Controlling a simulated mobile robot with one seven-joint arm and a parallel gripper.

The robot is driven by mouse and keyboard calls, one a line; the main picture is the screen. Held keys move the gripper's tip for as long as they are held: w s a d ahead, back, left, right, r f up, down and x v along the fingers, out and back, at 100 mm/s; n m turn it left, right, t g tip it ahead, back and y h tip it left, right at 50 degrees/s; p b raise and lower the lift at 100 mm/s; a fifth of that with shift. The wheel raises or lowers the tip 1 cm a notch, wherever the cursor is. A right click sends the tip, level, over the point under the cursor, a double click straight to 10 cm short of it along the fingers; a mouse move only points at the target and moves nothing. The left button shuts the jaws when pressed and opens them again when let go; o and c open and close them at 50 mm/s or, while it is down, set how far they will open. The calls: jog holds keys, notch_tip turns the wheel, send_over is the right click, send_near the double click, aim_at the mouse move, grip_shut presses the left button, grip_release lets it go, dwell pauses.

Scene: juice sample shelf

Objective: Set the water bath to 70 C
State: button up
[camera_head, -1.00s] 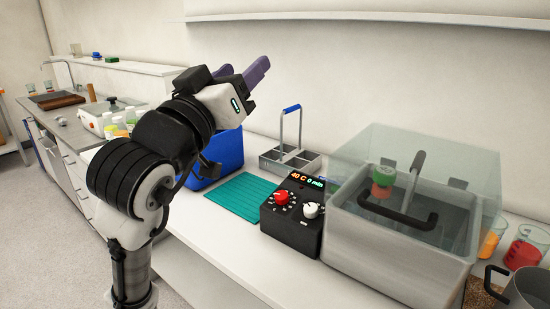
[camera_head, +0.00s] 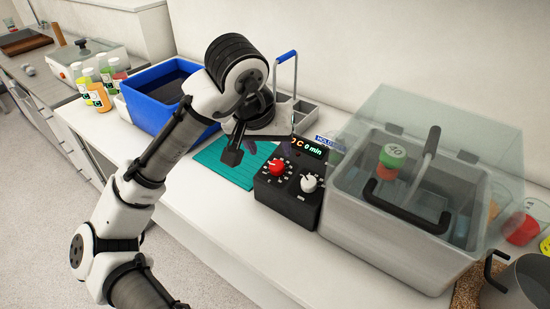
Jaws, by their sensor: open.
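The water bath (camera_head: 352,227) is a grey metal tank under a clear lid with a black handle, at the right of the head view. Its black control box (camera_head: 285,204) stands at its left side. The box has a red knob (camera_head: 276,167) on the left, a white knob (camera_head: 308,182) on the right and a lit display (camera_head: 311,149) above them. The display's left end is hidden by my arm; "0 C" and "0 min" show. Contact with the box cannot be told.
A teal mat (camera_head: 215,160) lies left of the box. A blue bin (camera_head: 150,113) and a grey caddy (camera_head: 304,115) with a tall handle stand behind. A bottle with a green cap (camera_head: 392,153) shows in the bath. A pot (camera_head: 530,280) stands at the right.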

aim_at(277, 165)
jog(key=x, duration=0.7)
jog(key=shift+w+f, duration=0.15)
jog(key=shift+f, duration=0.15)
jog(key=c, duration=1)
